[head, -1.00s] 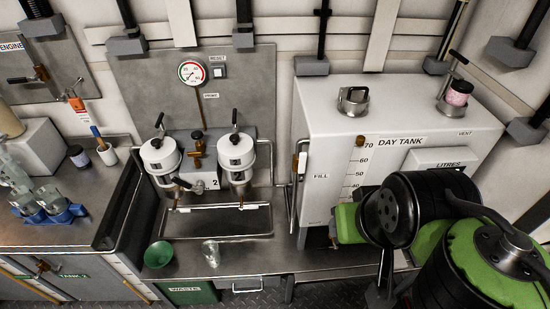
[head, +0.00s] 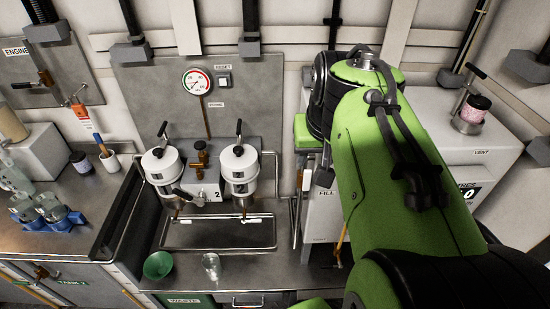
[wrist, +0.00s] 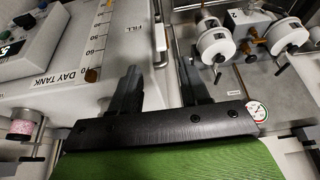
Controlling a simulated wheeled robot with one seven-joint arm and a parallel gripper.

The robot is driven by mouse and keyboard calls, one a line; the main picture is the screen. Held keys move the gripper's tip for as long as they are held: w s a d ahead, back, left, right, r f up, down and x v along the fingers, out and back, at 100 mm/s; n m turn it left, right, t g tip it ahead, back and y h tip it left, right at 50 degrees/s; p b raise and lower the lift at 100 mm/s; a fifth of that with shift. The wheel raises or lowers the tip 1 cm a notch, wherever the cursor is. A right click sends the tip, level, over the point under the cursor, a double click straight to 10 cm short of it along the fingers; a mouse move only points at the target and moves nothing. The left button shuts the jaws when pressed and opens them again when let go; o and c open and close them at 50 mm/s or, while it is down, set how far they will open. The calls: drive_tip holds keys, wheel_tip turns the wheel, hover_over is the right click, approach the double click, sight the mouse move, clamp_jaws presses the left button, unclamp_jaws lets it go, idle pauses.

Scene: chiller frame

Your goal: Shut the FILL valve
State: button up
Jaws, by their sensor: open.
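The white day tank (head: 322,215) stands right of the sink, its front partly hidden by my arm. A FILL label (wrist: 133,29) is on its face in the wrist view. I cannot tell any contact.
Two white canisters (head: 239,164) with black handles stand left of the tank, behind the sink (head: 218,232). A green bowl (head: 158,265) and a glass (head: 211,264) stand on the front counter. A pink-labelled jar (head: 472,112) sits on the tank top. An orange-handled lever (head: 342,238) is low by the tank.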

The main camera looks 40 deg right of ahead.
sight(308, 177)
drive_tip(key=b+x, duration=0.3)
drive_tip(key=x, duration=1)
drive_tip(key=shift+w+f, duration=0.15)
drive_tip(key=shift+f, duration=0.2)
drive_tip(key=shift+c, duration=0.4)
clamp_jaws()
